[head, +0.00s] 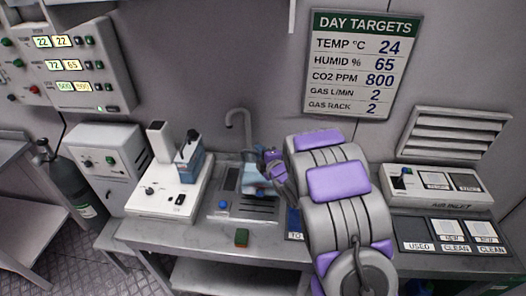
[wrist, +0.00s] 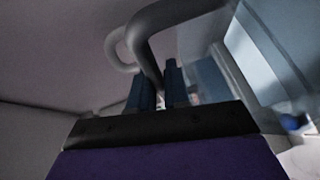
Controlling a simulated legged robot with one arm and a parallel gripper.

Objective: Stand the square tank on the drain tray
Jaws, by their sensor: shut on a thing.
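The square tank (head: 257,181) is pale blue and see-through. In the head view it is at the drain tray, just below and left of my gripper (head: 272,166), and looks tilted. I cannot tell whether its base touches the tray. The drain tray (head: 262,209) is grey with dark slots, on the bench below the tap. My gripper is shut on the tank; in the wrist view its dark blue fingers (wrist: 157,88) are close together. The exact contact is unclear there, and my arm hides the area to the right.
A grey curved tap (head: 238,120) rises behind the tray and shows close in the wrist view (wrist: 150,45). A white instrument (head: 165,190) with a blue container (head: 190,168) stands to the left.

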